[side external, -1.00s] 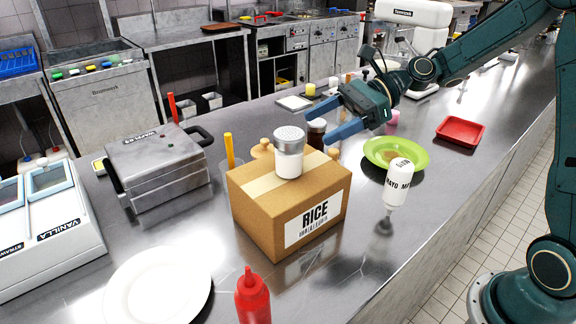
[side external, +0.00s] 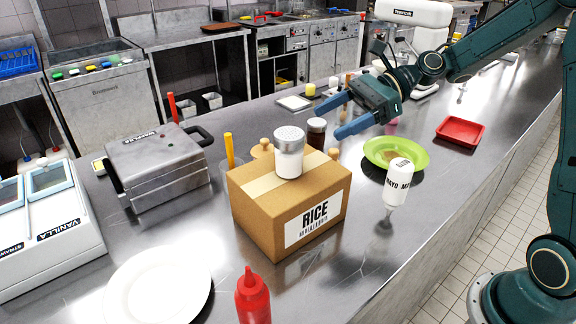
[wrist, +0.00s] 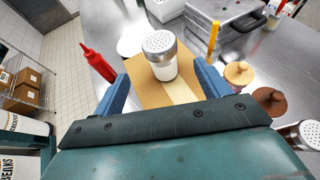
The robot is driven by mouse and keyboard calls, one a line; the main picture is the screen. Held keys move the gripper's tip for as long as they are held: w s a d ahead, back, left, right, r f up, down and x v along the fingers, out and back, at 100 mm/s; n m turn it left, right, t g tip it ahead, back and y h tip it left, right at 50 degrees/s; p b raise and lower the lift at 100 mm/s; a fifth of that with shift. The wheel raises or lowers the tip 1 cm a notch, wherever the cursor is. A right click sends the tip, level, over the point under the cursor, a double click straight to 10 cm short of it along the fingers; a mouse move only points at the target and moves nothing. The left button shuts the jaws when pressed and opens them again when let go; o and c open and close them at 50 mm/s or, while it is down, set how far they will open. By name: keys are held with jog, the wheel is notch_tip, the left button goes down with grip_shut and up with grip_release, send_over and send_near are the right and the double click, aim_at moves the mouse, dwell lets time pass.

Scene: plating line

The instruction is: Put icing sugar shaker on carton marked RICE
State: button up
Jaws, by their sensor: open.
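The icing sugar shaker (side external: 289,155), white with a perforated metal lid, stands upright on top of the brown carton marked RICE (side external: 262,222). My gripper (side external: 335,119) is open and empty, behind and to the right of the shaker in the side view, apart from it. In the wrist view the shaker (wrist: 160,57) stands on the carton (wrist: 147,95) ahead of and between the open fingers (wrist: 160,88), touching neither.
A dark-jarred shaker (side external: 316,133) and wooden-topped items stand behind the carton. A green plate (side external: 408,146) and an upside-down mayo bottle (side external: 396,182) are to its right. A red bottle (side external: 252,298) and white plate (side external: 158,290) are in front. A waffle iron (side external: 155,170) is at left.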

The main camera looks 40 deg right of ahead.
jog(key=s+d+n+h, duration=0.3)
jog(key=s+n+h, duration=0.3)
jog(key=s+n, duration=0.5)
jog(key=s+d+n+h, duration=0.2)
jog(key=s+n+h, duration=0.4)
jog(key=s+n, duration=0.5)
jog(key=shift+s+d+r, duration=0.3)
jog(key=shift+s+d, duration=0.1)
jog(key=shift+s, duration=0.1)
